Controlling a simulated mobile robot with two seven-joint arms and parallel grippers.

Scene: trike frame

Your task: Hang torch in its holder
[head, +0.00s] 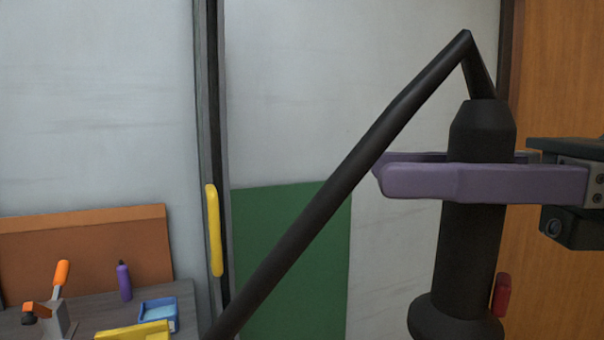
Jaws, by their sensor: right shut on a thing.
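My right gripper (390,166), with purple fingers, comes in from the right. It is shut around the upper body of a thick black torch (470,235), which stands roughly upright in its grip. The torch has a tapered top, a flared lower part cut off by the bottom edge and a small red part (502,295) at its side. A thin black tube (340,190) rises from the top, bends sharply and slopes down to the left out of view. I cannot make out the torch holder. My left gripper is not in view.
A grey workbench (95,295) at lower left bears an orange-handled tool (60,275), a purple bottle (124,282), a blue tray (158,312) and a yellow item (135,333). Behind are a dark post with a yellow handle (213,230), a green panel (285,235) and a wooden door (555,80).

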